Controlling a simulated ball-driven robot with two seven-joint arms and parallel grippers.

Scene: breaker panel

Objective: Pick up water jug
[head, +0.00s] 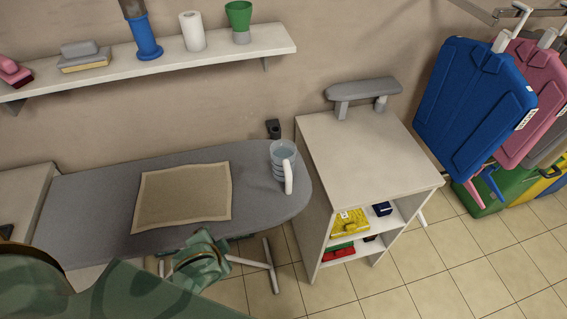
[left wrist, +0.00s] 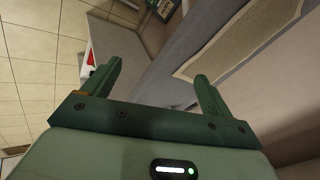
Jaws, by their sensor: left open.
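The water jug (head: 283,167) is clear bluish with a white handle. It stands upright on the right end of the grey ironing board (head: 100,205), near the wall. My left arm comes in from the lower left in the head view, and its green end is low at the board's front edge, apart from the jug. In the left wrist view my left gripper (left wrist: 160,70) is open with nothing between its fingers. I cannot make out the jug in that view. My right gripper is in neither view.
A tan cloth (head: 183,197) lies on the board left of the jug. A white cabinet (head: 365,160) stands close on the right, with boxes on its shelves. A wall shelf (head: 150,71) runs above. Suitcases (head: 474,97) hang at the far right.

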